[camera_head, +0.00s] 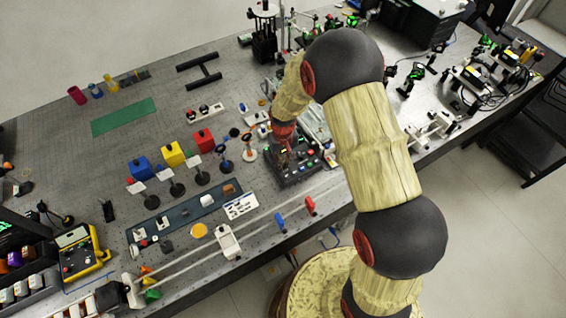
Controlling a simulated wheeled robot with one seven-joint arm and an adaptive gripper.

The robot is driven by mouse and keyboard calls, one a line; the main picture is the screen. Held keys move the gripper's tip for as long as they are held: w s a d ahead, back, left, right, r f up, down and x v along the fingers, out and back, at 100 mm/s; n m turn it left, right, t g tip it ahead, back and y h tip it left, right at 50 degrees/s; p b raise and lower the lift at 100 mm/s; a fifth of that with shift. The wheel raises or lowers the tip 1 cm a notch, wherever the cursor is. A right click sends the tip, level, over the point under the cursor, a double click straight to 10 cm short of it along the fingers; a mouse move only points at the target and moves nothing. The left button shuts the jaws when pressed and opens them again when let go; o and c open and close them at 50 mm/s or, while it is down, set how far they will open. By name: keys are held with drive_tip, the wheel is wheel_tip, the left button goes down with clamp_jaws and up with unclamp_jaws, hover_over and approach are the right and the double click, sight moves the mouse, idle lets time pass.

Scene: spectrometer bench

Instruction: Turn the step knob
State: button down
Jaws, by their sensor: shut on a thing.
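A dark control box (294,175) with small knobs and coloured buttons sits near the front edge of the bench. My gripper (285,152) comes down over the back left part of this box. It is shut on a small part at the box's top, which fits the step knob. The knob itself is hidden by my gripper and is too small to make out, so I cannot tell which way it points. My forearm and wrist cover the area right behind the box.
To the left stand the blue (140,168), yellow (172,155) and red (203,140) blocks with round-based stands in front. A rail with a white carriage (229,243) runs along the front edge.

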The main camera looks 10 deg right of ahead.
drive_tip(key=shift+m+b, duration=0.5)
drive_tip(key=shift+m, duration=1.7)
drive_tip(key=c, duration=1.7)
unclamp_jaws()
drive_tip(key=shift+c, duration=0.2)
wheel_tip(320, 180, up, 12)
